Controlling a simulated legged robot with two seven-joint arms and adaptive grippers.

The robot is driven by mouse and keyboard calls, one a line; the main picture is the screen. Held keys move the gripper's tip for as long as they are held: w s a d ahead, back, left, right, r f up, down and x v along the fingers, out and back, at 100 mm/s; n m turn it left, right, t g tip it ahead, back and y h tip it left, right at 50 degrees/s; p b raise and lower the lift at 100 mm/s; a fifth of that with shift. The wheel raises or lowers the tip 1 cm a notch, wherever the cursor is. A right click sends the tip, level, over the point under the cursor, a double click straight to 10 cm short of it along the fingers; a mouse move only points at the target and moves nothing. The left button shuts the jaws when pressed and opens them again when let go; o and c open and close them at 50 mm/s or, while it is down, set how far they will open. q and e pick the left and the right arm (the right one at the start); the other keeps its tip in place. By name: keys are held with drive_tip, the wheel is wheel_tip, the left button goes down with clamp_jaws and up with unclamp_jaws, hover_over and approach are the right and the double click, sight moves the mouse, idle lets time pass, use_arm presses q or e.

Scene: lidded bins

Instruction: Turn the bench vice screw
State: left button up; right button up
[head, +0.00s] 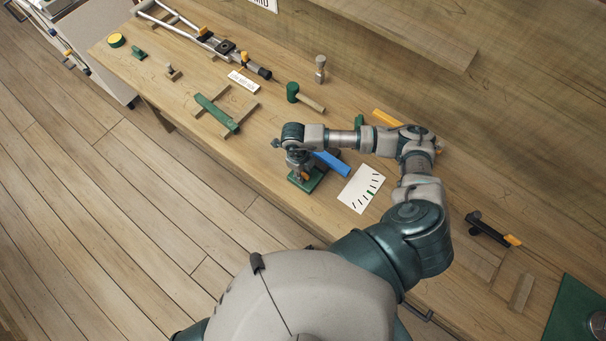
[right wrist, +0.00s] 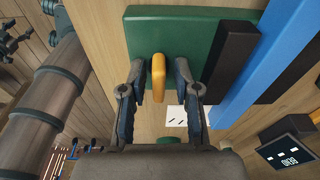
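The bench vice has a green base (head: 319,181) on the workbench, with a blue bar (head: 333,164) beside it. In the right wrist view, the green body (right wrist: 200,30) fills the top and the blue bar (right wrist: 262,65) slants down at right. A yellow handle (right wrist: 158,77), seemingly the screw's, sticks out of the green face. My right gripper (right wrist: 159,72) is open, with one finger on each side of the handle and a gap on both sides. In the head view my right gripper (head: 298,168) is over the vice and partly hides it. My left gripper is out of view.
A white card with dial marks (head: 362,188) lies right of the vice. A green mallet (head: 305,97), a green clamp (head: 216,112) and a black-and-orange tool (head: 492,230) lie on the bench. The bench's front edge is close to the vice.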

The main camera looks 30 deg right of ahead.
sight(305, 174)
drive_tip(key=shift+d, duration=0.1)
drive_tip(key=shift+r, duration=0.15)
wheel_tip(305, 174, up, 5)
drive_tip(key=p, duration=0.3)
drive_tip(key=shift+p, duration=0.3)
drive_tip(key=shift+s, duration=0.1)
drive_tip(key=shift+f, duration=0.2)
